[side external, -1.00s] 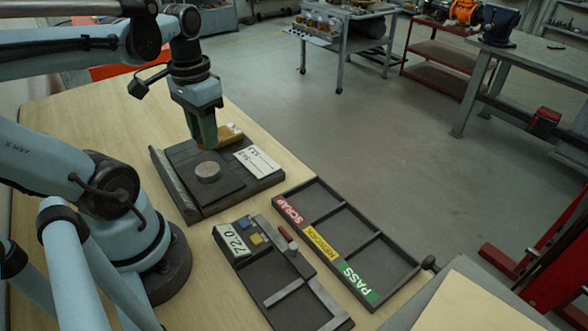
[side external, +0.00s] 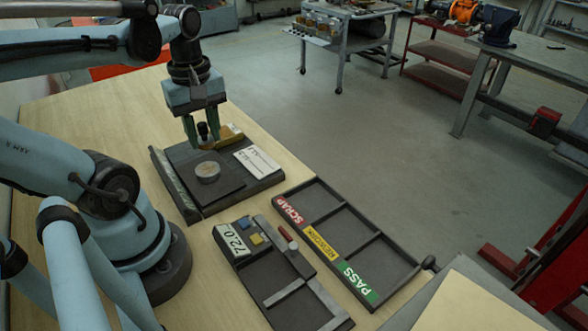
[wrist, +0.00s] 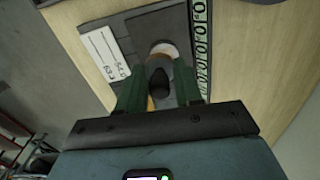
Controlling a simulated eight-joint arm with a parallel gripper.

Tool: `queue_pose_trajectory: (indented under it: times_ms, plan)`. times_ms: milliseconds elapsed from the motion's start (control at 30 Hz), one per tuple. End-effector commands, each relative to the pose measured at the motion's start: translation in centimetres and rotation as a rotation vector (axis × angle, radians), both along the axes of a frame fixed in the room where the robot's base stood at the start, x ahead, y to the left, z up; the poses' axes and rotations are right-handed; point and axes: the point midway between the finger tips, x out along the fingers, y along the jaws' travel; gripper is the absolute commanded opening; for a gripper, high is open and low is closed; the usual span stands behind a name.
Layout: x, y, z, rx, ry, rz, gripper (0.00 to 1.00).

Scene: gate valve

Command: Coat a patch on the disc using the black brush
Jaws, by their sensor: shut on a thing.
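The round grey disc (side external: 207,172) lies flat on the dark plate of a low fixture (side external: 222,186). It also shows in the wrist view (wrist: 165,49), just beyond my fingertips. My gripper (side external: 204,142) points down over the far part of the fixture, behind the disc. Its two green fingers (wrist: 158,92) stand on either side of a dark, round-topped thing, which I take for the black brush (wrist: 158,82); it also shows in the side view (side external: 203,130). The brush's bristles are hidden, and I cannot tell whether they touch anything.
A yellow-brown block (side external: 232,134) and a white written card (side external: 257,161) are on the fixture, close to my gripper. A gauge box reading 72.0 (side external: 232,240) and a tray marked SCRAP, REWORK and PASS (side external: 357,281) stand nearer the camera. Bare table lies left of the fixture.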

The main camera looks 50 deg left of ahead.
Motion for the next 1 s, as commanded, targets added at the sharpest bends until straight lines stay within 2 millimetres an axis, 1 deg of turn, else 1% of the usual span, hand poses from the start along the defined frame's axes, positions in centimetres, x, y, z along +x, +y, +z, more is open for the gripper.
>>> queue_pose_trajectory:
  times_ms: [100, 300, 467, 567, 1000]
  plan:
    - [0.0, 0.0, 0.0, 0.0, 0.0, 0.129, 0.06]
    - [0.0, 0.0, -0.1, 0.0, 0.0, 0.231, 0.06]
    - [0.0, 0.0, -0.7, 0.0, 0.0, 0.241, 0.06]
    - [0.1, 0.0, -1.4, 0.0, 0.0, 0.239, 0.06]
    - [0.0, 0.0, -5.3, 0.0, 0.0, 0.238, 0.06]
